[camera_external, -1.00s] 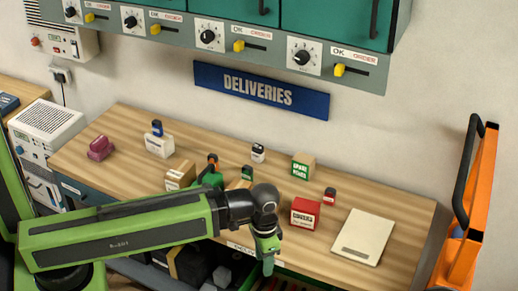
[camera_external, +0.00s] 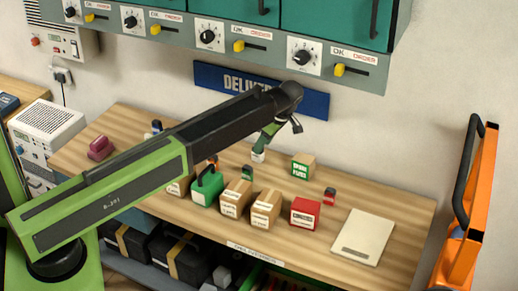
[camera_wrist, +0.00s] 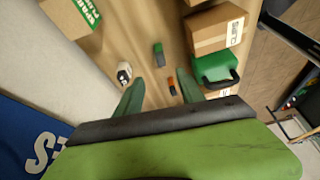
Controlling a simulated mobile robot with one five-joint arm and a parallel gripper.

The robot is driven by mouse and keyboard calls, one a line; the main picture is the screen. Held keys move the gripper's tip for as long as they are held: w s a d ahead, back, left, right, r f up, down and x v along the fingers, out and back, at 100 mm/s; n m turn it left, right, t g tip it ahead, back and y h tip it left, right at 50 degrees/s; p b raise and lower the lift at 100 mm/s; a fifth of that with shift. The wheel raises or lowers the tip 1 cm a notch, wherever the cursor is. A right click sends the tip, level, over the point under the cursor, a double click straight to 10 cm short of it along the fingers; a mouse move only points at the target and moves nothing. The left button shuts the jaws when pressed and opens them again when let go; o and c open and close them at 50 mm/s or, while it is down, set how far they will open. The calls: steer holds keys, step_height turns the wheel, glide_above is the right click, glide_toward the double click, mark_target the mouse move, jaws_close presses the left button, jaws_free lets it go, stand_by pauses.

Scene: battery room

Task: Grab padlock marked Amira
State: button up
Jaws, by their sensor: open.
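Several small padlock-like items stand on the wooden table (camera_external: 395,215); their markings are too small to read, so I cannot tell which says Amira. A white and dark one (camera_external: 258,157) is just below my gripper (camera_external: 262,146) and partly hidden by it; in the wrist view it (camera_wrist: 124,74) lies outside the left finger. A green one (camera_external: 247,173) shows in the wrist view (camera_wrist: 158,55) ahead between the fingers. An orange and dark one (camera_wrist: 171,86) is near the right finger. A red one (camera_external: 330,197) stands at the right. My gripper (camera_wrist: 160,88) is open and empty.
Cardboard boxes (camera_external: 266,208), a green case with a dark handle (camera_external: 207,188) and a red box (camera_external: 305,213) line the front. A box with a green label (camera_external: 303,166) stands behind. A blue sign (camera_external: 312,103) is on the wall. A pale panel (camera_external: 364,236) lies right.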

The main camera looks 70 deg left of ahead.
mark_target(250, 169)
steer(key=b+x, duration=0.5)
steer(key=x, duration=0.1)
steer(key=b+x, duration=0.6)
steer(key=shift+d+f, duration=0.15)
steer(key=shift+d, duration=0.05)
steer(key=shift+a+f+b, duration=0.1)
steer(key=shift+a+b, duration=0.05)
steer(key=shift+b, duration=0.15)
steer(key=b+x, duration=0.5)
steer(key=shift+s+f, duration=0.1)
steer(key=shift+f, duration=0.05)
jaws_close()
